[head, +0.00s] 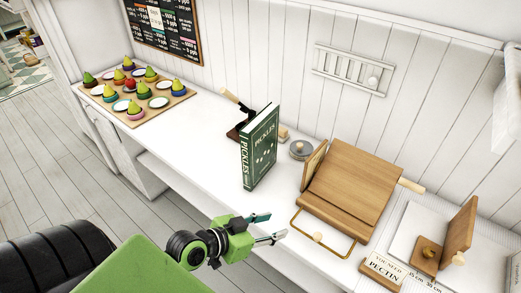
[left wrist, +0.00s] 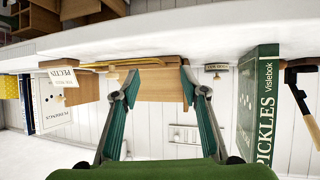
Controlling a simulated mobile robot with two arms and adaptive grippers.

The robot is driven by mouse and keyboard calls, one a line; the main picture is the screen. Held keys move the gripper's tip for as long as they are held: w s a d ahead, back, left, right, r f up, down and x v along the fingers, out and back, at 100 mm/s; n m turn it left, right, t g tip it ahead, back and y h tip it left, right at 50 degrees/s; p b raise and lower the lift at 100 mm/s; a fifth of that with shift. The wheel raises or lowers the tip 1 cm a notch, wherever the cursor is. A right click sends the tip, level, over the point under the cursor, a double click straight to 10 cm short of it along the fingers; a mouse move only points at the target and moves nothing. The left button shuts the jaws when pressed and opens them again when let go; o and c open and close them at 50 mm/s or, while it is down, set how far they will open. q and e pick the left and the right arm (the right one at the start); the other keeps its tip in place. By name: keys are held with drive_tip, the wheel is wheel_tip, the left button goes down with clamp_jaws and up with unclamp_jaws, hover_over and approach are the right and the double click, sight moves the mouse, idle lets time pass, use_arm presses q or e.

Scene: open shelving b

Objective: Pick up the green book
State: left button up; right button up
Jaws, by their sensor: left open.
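The green book (head: 260,147), with "PICKLES" on its spine and cover, stands upright on the white shelf top (head: 215,150). In the left wrist view the green book (left wrist: 262,100) is at the right, outside the fingers. My left gripper (head: 276,226) is open and empty, in front of the shelf edge and nearer than the book, to its lower right in the head view. In the left wrist view my left gripper (left wrist: 159,80) has its two fingers spread, with a wooden thing seen between them. My right gripper is not in view.
A dark tool with a wooden handle (head: 237,97) is behind the book. A tray of small fruit and plates (head: 178,97) is at the far left.

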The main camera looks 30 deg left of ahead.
use_arm(q)
drive_tip(key=w+a+r+n+t+y, duration=0.1)
drive_tip(key=w+a+r+t, duration=0.25)
drive_tip(key=a+r, duration=0.3)
drive_tip(key=n+t+y, duration=0.3)
drive_tip(key=y, duration=0.1)
approach(244, 148)
drive_tip(key=w, duration=0.5)
drive_tip(key=shift+a, duration=0.15)
drive_tip(key=shift+w+a+r, duration=0.1)
drive_tip(key=shift+w+a, duration=0.05)
drive_tip(key=shift+w, duration=0.15)
drive_tip(key=w+p, duration=0.2)
drive_tip(key=w, duration=0.4)
drive_tip(key=shift+w+p, duration=0.3)
drive_tip(key=shift+w, duration=0.05)
drive_tip(key=shift+w+f+p, duration=0.25)
drive_tip(key=shift+w, duration=1.35)
drive_tip(key=shift+w+f+p, duration=0.2)
drive_tip(key=shift+w+p, duration=0.05)
drive_tip(key=shift+w, duration=1.35)
drive_tip(key=shift+s, duration=0.1)
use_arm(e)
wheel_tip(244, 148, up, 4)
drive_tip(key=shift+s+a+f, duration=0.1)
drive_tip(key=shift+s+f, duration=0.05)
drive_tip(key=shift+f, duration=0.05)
use_arm(q)
drive_tip(key=shift+c, duration=0.3)
